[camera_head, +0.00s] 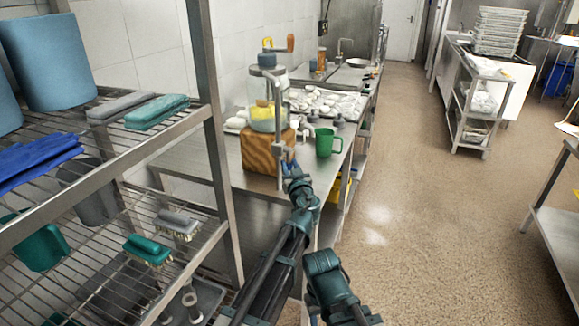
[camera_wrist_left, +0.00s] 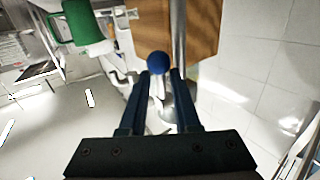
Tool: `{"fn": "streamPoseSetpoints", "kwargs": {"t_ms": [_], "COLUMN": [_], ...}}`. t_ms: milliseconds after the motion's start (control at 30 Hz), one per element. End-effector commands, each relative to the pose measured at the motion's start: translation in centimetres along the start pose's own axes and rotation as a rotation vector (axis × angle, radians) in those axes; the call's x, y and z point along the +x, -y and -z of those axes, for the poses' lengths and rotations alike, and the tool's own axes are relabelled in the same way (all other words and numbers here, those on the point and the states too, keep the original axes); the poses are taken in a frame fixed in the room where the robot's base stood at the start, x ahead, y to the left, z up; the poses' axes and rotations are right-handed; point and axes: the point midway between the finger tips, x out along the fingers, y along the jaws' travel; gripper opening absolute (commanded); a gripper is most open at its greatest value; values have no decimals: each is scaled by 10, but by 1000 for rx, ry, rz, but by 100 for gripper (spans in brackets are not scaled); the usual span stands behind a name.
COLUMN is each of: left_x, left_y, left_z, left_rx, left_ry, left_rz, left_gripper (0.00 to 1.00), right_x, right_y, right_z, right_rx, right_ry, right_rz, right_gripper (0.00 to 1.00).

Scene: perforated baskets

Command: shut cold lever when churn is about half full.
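The churn (camera_head: 264,98), a clear glass jar, stands on a wooden block (camera_head: 262,154) on the steel counter. Something yellow shows in its lower part; I cannot tell the exact liquid level. A grey metal post (camera_head: 279,140) rises beside the churn in front of the block. In the left wrist view, a blue ball knob (camera_wrist_left: 157,63), seemingly the cold lever's end, sits at the gap between the fingertips of my left gripper (camera_wrist_left: 160,75). The fingers are apart, with no clear grip on it. The left gripper also shows in the head view (camera_head: 290,168).
A green mug (camera_head: 326,143) stands close right of the block. Light-coloured items cover the counter (camera_head: 328,103) behind. A wire shelf rack (camera_head: 215,150) with brushes, blue gloves and blue containers stands at left.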

Motion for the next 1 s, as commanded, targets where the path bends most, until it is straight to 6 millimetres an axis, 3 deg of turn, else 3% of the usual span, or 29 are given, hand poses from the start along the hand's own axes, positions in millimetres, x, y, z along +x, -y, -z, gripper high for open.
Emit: {"fn": "streamPoseSetpoints", "kwargs": {"t_ms": [67,1000], "left_x": [0,-1], "left_y": [0,0], "left_z": [0,-2], "left_rx": [-1,-6], "left_ry": [0,4], "left_rz": [0,-1], "left_gripper": [0,0], "right_x": [0,1], "right_y": [0,0], "right_z": [0,0], "right_rx": [0,0], "right_ry": [0,0], "right_rz": [0,0], "right_gripper": [50,50]}}
